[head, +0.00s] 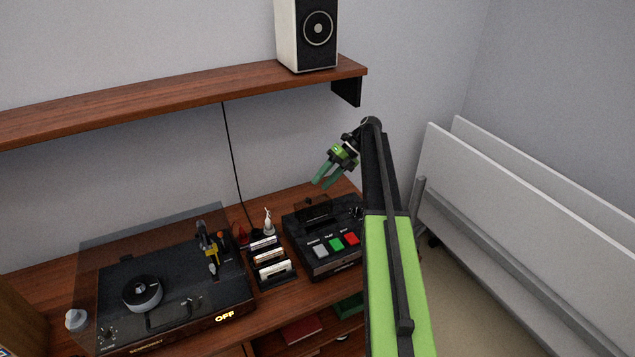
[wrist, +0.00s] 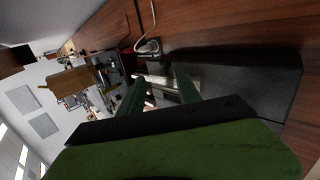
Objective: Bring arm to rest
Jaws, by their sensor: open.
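My gripper (head: 325,174) is raised in the head view, above the back of the black cassette deck (head: 318,262). Its green fingers point down and to the left. The fingers are apart, with nothing seen between them. In the wrist view my gripper (wrist: 163,90) shows two dark green fingers spread over the desk. My green and black arm reaches up from the bottom right of the head view and hides the right side of the deck.
A shelf (head: 190,100) with a speaker (head: 318,28) is above and behind my gripper. A turntable (head: 170,290) marked OFF and a cassette rack (head: 270,262) stand on the desk to the left. White panels (head: 520,200) lean at the right.

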